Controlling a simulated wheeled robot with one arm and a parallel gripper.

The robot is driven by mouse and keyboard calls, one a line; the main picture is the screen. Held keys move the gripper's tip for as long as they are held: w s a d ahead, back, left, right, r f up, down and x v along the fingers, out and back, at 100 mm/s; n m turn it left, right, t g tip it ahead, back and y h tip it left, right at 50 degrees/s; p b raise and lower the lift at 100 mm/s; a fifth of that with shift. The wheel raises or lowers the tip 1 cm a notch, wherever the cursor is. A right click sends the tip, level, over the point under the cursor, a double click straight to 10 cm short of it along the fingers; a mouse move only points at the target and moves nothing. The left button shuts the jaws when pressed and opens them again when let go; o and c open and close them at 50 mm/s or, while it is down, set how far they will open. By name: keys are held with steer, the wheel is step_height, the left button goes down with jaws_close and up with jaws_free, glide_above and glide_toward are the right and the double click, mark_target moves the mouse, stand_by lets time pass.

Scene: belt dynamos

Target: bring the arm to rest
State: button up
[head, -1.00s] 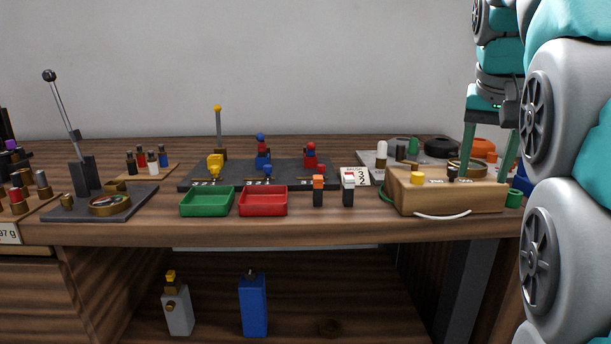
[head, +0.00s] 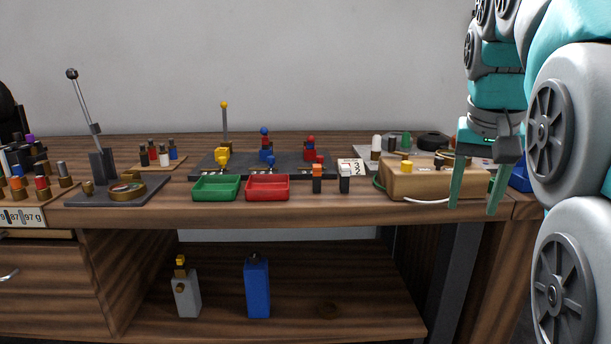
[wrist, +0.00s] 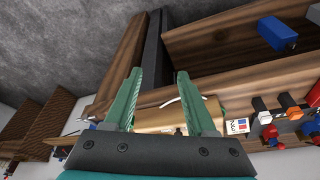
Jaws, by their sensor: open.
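My gripper (head: 472,207) hangs at the right in the head view, its two green fingers pointing down and apart, with nothing between them. It is in front of the right end of the wooden box (head: 425,184), near the bench's front edge. In the wrist view my gripper (wrist: 158,72) shows both fingers spread, with the wooden box (wrist: 160,118) seen beyond and between them. My arm rises along the right edge of the head view. The fingers hide part of the box's right end.
The wooden bench (head: 300,215) holds a green tray (head: 216,188), a red tray (head: 267,188), a dark board with coloured figures and a lever stand (head: 103,165). A grey block (head: 186,296) and a blue block (head: 257,288) stand on the shelf below. The air before the bench looks clear.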

steer(key=s+a+f+n+g, duration=0.2)
steer(key=s+a+f, duration=0.3)
steer(key=s+f, duration=0.7)
steer(key=s+a+f+n+g+y, duration=0.1)
steer(key=s+a+f+n+g, duration=0.2)
steer(key=s+f, duration=0.9)
step_height(320, 180, down, 7)
steer(key=shift+s+a+f+y, duration=0.2)
steer(key=shift+s+a+y, duration=0.1)
steer(key=shift+a, duration=0.9)
steer(key=shift+c, duration=0.3)
